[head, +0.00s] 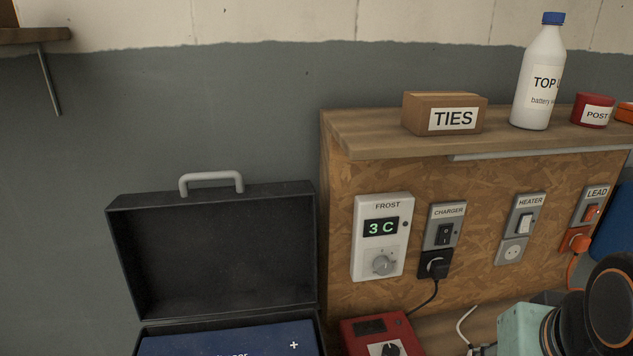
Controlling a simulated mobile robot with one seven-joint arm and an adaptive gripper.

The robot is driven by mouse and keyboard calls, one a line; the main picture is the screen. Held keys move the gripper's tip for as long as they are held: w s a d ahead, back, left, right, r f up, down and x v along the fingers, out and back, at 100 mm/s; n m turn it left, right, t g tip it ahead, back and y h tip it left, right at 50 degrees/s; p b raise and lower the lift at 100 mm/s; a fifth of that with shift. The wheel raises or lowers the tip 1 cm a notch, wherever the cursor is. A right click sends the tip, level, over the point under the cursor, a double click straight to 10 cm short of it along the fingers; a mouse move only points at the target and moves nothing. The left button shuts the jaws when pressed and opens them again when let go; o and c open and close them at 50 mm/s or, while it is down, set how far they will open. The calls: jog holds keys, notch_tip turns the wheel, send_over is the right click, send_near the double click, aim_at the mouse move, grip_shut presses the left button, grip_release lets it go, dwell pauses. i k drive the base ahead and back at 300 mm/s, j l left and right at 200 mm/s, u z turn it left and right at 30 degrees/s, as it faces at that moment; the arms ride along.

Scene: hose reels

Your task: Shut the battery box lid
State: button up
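The battery box lid (215,250) is black and stands open, raised nearly upright at the lower left against the grey wall. A light grey handle (211,178) is on its top edge. Below it is the battery box, cut off by the frame's bottom edge. A blue battery (230,341) with a white plus mark shows inside the box. My gripper is not in view.
A wooden panel with a frost controller (382,238) and several switches stands close right of the lid. A red unit (382,335) sits beside the box. The shelf (365,145) above holds a TIES box (444,113) and a white bottle (540,75).

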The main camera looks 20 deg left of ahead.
aim_at(183, 252)
jog(key=u, duration=1.6)
